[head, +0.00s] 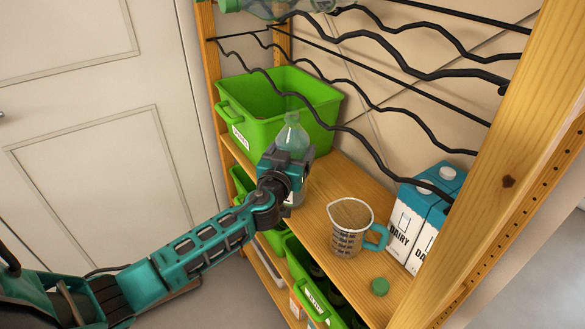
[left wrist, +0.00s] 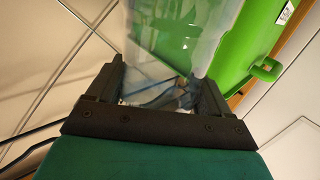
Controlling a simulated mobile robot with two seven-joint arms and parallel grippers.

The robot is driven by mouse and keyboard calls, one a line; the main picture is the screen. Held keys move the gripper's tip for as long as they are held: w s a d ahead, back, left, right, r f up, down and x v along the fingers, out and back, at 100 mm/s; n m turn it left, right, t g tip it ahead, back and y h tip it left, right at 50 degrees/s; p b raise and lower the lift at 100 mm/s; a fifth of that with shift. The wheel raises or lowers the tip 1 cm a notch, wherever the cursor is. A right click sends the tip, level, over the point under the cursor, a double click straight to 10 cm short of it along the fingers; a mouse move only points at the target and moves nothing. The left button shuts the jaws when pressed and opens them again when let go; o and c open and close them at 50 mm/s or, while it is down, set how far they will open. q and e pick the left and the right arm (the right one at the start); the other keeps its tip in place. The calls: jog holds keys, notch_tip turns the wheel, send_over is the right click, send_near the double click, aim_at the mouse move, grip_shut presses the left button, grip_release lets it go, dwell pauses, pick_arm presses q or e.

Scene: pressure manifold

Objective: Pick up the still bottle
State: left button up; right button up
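A clear plastic bottle (head: 292,135) stands upright at the wooden shelf, in front of a green crate. Its lower part is largely hidden by my left gripper (head: 288,165) in the head view. In the left wrist view the clear bottle (left wrist: 168,45) fills the gap between the two dark fingers of the left gripper (left wrist: 163,90), which appear shut on its sides. I cannot read a label on it. Another clear greenish bottle (head: 262,8) lies on the wire rack at the top. My right gripper is not in view.
A green crate (head: 250,118) stands behind the bottle. Wavy wire racks (head: 400,69) cross above. A wooden post (head: 500,170) bounds the right.

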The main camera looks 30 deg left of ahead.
pick_arm(q)
grip_shut()
jog(key=shift+r, duration=0.15)
dwell(0.5)
jog(key=shift+w+r, duration=0.1)
jog(key=shift+r, duration=0.05)
jog(key=shift+r, duration=0.6)
jog(key=s+d+b, duration=0.2)
jog(key=s+d, duration=0.1)
jog(key=s, duration=1.4)
jog(key=shift+s, duration=0.4)
